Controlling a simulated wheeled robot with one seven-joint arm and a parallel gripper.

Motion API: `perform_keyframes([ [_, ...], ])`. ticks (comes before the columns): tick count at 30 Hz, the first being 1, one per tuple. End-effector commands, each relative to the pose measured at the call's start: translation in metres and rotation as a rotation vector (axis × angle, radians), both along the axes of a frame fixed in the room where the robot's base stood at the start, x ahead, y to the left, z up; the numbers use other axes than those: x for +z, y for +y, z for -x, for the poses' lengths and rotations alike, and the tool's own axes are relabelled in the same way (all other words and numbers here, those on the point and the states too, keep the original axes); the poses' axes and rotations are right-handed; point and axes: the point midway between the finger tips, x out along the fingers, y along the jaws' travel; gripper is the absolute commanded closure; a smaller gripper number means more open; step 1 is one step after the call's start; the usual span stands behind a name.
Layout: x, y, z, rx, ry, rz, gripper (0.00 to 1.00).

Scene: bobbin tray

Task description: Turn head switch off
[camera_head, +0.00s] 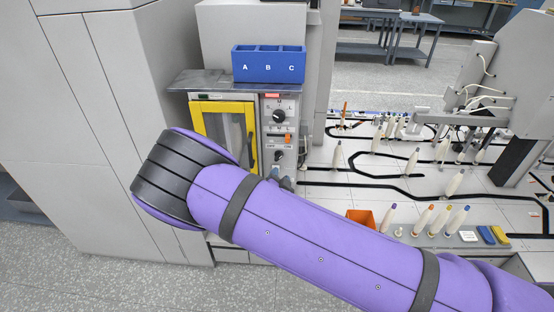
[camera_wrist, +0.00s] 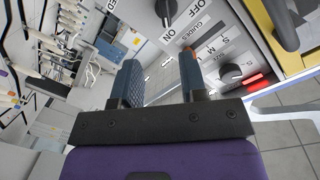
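A grey control panel (camera_head: 267,135) stands beside a yellow-framed door. Its lower black knob (camera_head: 278,156) shows in the wrist view (camera_wrist: 165,10) at the top edge, partly cut off, beside OFF and ON lettering. This looks like the head switch, but I see no readable "head" label. The setting it points to is unclear. My gripper (camera_wrist: 160,72) is open, and I see nothing between its two blue-grey fingers. It is in front of the panel, with the OFF/ON knob beyond the fingertips. In the head view my purple arm hides most of the gripper.
An upper black knob (camera_head: 278,116) has S and M lettering and a red light (camera_wrist: 255,79) near it. An orange slider (camera_head: 288,139) sits between the knobs, close to my right finger. A blue A-B-C bin (camera_head: 268,75) stands above. Bobbins stand on the white table (camera_head: 330,205) at right.

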Motion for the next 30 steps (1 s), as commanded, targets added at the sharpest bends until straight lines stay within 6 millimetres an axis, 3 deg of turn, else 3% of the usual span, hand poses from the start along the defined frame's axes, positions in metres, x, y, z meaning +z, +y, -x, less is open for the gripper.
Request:
perform_keyframes([
  [5,-0.010,0.007,0.008,0.036,-0.069,0.010,0.61],
  [10,-0.011,0.008,0.000,0.040,-0.082,0.009,0.61],
  [24,-0.011,0.005,-0.075,0.040,-0.079,0.010,0.61],
  [30,-0.011,0.004,-0.095,0.039,-0.079,0.010,0.61],
])
